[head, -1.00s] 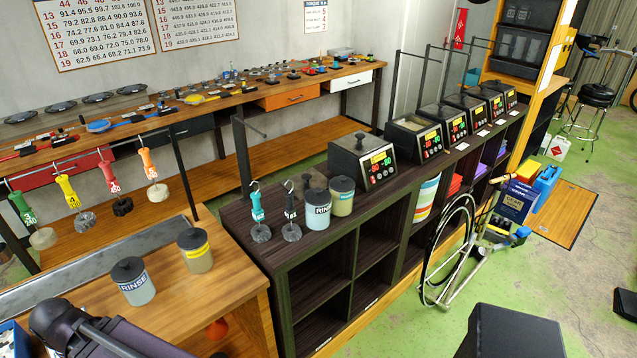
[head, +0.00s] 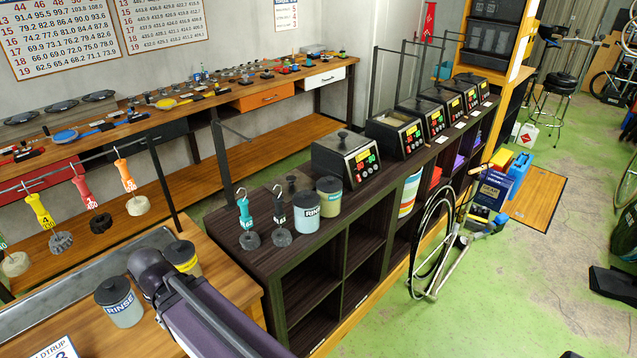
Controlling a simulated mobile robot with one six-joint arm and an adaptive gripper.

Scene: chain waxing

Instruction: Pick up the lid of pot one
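Several dark box-shaped wax pots with lit red and green displays stand in a row on the dark shelf unit. The nearest pot (head: 330,172) has a flat dark lid (head: 338,146) with a round black knob on top, and the lid sits on it. The pot behind it (head: 396,138) looks open at the top with pale contents. I cannot read any pot number. My arm (head: 195,305) crosses the lower left, over the wooden bench. My gripper is not in view.
The dark shelf unit (head: 300,262) carries a rinse jar (head: 306,213), a yellowish jar (head: 329,199) and hanging-tool weights left of the nearest pot. Another rinse jar (head: 120,303) stands on the wooden bench. Green floor is open at right.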

